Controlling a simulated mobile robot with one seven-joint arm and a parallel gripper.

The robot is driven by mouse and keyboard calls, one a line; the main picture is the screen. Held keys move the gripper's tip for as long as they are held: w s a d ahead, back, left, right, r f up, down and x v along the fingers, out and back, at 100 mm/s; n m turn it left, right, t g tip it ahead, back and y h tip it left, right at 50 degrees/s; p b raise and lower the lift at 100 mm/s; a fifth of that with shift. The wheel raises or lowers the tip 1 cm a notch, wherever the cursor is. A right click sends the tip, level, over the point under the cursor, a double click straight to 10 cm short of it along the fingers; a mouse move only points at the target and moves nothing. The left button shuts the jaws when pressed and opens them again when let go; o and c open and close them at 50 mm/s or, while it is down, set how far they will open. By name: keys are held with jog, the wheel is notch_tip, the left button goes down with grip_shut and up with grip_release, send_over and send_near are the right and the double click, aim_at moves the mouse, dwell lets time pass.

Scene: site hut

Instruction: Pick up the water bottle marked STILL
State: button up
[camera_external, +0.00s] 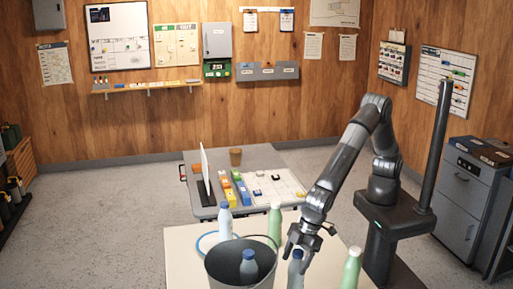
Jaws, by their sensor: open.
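Several bottles are on the pale table (185,262) at the front. A blue-grey bottle (295,275) stands directly below my gripper (303,248). A pale green bottle (351,270) stands to the right, and another green bottle (274,222) stands behind. One more blue-grey bottle (249,268) shows inside a dark grey bucket (225,270). No marking is readable, so I cannot tell which is STILL. My gripper is open, pointing down at the cap of the nearest blue-grey bottle; I cannot tell whether they touch.
A blue ring (203,241) lies partly behind the bucket. Behind stands a grey table (262,156) with a brown cup (236,157), coloured boxes (241,188), an upright white panel (205,170) and a white sheet (285,185). Open floor lies to the left.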

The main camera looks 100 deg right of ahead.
grip_shut()
dwell(0.8)
